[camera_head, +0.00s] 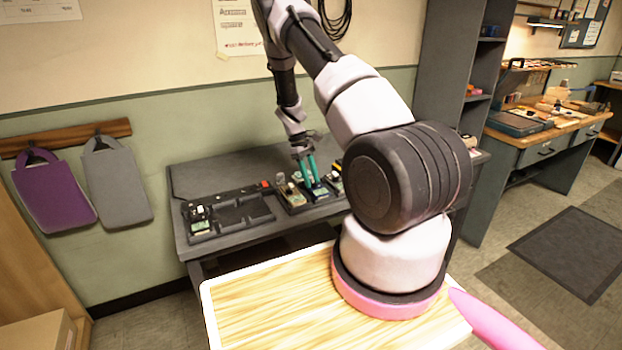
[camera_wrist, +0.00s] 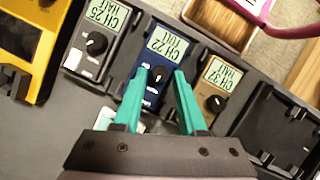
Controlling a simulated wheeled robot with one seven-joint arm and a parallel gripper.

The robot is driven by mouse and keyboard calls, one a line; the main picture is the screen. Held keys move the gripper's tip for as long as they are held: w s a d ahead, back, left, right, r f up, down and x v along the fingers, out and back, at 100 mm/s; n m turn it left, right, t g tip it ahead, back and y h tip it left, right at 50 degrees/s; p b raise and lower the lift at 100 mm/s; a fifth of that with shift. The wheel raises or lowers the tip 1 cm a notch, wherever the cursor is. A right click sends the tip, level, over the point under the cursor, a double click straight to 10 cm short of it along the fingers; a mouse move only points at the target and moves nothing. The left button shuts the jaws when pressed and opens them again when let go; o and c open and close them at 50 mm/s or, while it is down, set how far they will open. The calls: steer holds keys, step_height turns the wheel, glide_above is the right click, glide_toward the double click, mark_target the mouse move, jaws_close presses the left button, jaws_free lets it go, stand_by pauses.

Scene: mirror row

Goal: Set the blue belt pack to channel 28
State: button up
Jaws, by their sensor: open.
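The blue belt pack (camera_wrist: 155,60) sits in the middle of the wrist view, in a dark tray. Its lit display (camera_wrist: 167,42) seems to read CH 22, with a second line I cannot read surely. Its dark knob (camera_wrist: 157,76) is below the display. My gripper (camera_wrist: 163,78) is open, its teal fingers over the lower part of the blue pack, with the knob close to the left fingertip. I cannot tell whether they touch. In the head view, my gripper (camera_head: 308,172) is over the row on the bench.
A grey pack (camera_wrist: 90,60) reading CH 25 WAIT is left of the blue one. A tan pack (camera_wrist: 215,85) reading CH 32 WAIT is right. Both stand close by. A yellow device (camera_wrist: 25,40) is at far left. An empty tray bay (camera_wrist: 275,125) is at right.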

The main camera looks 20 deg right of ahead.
jaws_close()
steer(key=shift+d+m, duration=0.1)
steer(key=shift+m, duration=0.5)
steer(key=shift+d+m+y, duration=0.1)
steer(key=shift+m+y, duration=0.5)
steer(key=shift+m, duration=0.4)
steer(key=m+y, duration=0.1)
steer(key=m, duration=0.3)
steer(key=shift+d+y, duration=0.2)
steer(key=shift+y, duration=0.2)
steer(key=m, duration=0.2)
steer(key=m+y, duration=0.1)
steer(key=m, duration=0.1)
steer(key=shift+s+d+m+y, duration=0.1)
steer(key=shift+d+m+y, duration=0.05)
steer(key=shift+m+y, duration=0.2)
steer(key=shift+s+d+m+t+y, duration=0.1)
steer(key=shift+m+t+y, duration=0.45)
steer(key=shift+m, duration=1.3)
steer(key=shift+t, duration=0.25)
